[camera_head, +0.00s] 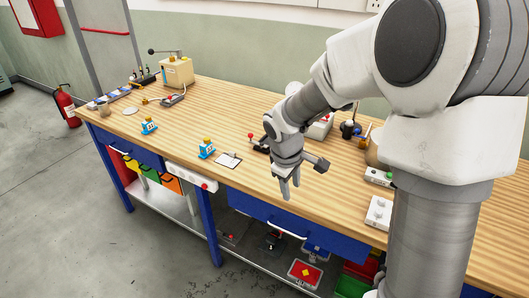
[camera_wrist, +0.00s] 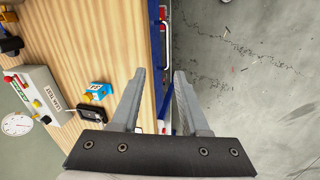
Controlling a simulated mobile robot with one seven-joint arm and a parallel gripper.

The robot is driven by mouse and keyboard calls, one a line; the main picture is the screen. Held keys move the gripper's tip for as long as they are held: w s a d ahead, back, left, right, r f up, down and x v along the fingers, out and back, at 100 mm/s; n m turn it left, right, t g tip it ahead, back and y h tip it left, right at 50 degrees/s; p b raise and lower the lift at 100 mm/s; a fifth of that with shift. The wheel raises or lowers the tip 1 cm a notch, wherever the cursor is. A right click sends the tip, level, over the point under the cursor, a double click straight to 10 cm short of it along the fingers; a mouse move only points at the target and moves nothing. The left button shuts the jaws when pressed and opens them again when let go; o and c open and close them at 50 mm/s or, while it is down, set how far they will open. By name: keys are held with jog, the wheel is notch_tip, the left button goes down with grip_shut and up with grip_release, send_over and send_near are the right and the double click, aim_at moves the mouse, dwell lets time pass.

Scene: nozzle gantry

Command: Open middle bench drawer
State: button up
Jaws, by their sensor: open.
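The middle bench drawer (camera_head: 262,214) has a blue front under the wooden worktop and looks closed. Its pale bar handle (camera_head: 287,230) runs along the front. My gripper (camera_head: 288,192) points down with its fingers apart and empty, over the front part of the worktop, above and apart from the handle in the picture. In the wrist view my gripper (camera_wrist: 160,75) has its two fingers on either side of the bench's blue front edge. A pale piece shows low between the fingers there; I cannot tell if it is the handle.
A white strip with a red button (camera_head: 190,177) hangs on the front, left of the drawer. A lower shelf holds trays (camera_head: 305,273). The floor (camera_head: 90,220) in front is clear.

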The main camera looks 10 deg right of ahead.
jog(key=n, duration=0.2)
send_near(284, 229)
jog(key=shift+y, duration=0.4)
jog(key=b+x, duration=0.1)
jog(key=x, duration=0.1)
jog(key=b+x, duration=0.1)
jog(key=x, duration=0.2)
jog(key=b+x, duration=0.1)
jog(key=x, duration=0.1)
jog(key=shift+w+d+f, duration=0.15)
jog(key=shift+d+f, duration=0.15)
jog(key=shift+d, duration=0.1)
grip_shut()
dwell(0.5)
